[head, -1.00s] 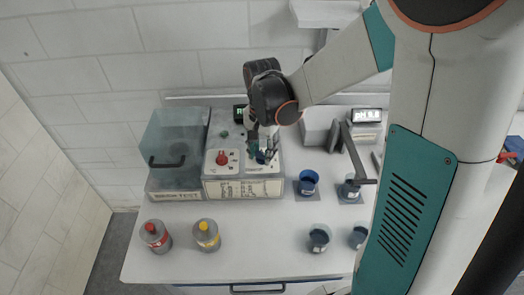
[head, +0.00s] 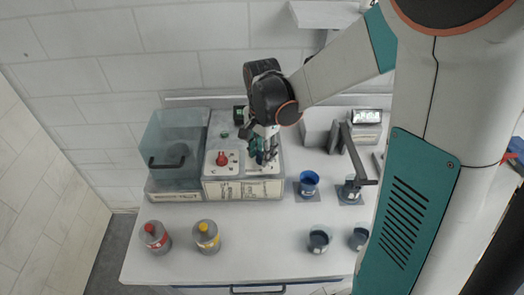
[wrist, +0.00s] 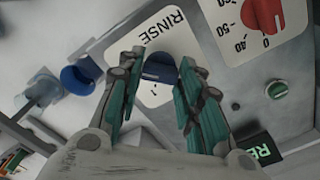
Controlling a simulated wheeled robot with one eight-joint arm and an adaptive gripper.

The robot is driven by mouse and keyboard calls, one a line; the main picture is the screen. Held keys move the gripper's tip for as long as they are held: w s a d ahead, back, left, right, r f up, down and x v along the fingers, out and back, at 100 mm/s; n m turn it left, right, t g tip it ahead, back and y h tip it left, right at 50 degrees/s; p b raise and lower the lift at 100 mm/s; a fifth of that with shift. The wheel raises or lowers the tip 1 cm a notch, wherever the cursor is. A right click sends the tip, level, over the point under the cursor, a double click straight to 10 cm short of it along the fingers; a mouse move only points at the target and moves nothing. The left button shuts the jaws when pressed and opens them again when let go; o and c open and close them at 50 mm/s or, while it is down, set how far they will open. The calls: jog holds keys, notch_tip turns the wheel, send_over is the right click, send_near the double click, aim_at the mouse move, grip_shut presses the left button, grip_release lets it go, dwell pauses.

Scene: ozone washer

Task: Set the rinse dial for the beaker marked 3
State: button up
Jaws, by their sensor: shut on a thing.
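The dark blue rinse dial (wrist: 158,68) sits on the white RINSE plate in the wrist view. My gripper (wrist: 158,82) has one green-padded finger on each side of it and is shut on the dial. In the head view my gripper (head: 262,152) is over the right part of the machine's front (head: 243,190) and mostly hides the dial. Two more dark beakers stand nearer the front, at left (head: 319,239) and right (head: 359,238). I cannot read any beaker number.
A red dial (head: 222,159) is left of my gripper, and a green button (wrist: 277,90) shows in the wrist view. A clear-lidded chamber (head: 176,150) is at left. A pH meter (head: 366,117) is behind.

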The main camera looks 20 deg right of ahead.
jog(key=o, duration=1.1)
jog(key=shift+c, duration=0.2)
jog(key=shift+r, duration=0.1)
notch_tip(320, 180, up, 12)
jog(key=shift+s, duration=0.1)
jog(key=s+f+n+t+b, duration=0.2)
jog(key=s+n+t, duration=0.1)
jog(key=s+n, duration=0.3)
jog(key=s+f+n+t+b, duration=0.2)
jog(key=s+n, duration=0.4)
jog(key=s, duration=0.3)
jog(key=shift+f+n+t+b, duration=0.4)
jog(key=shift+t+b, duration=0.45)
jog(key=shift+t, duration=0.15)
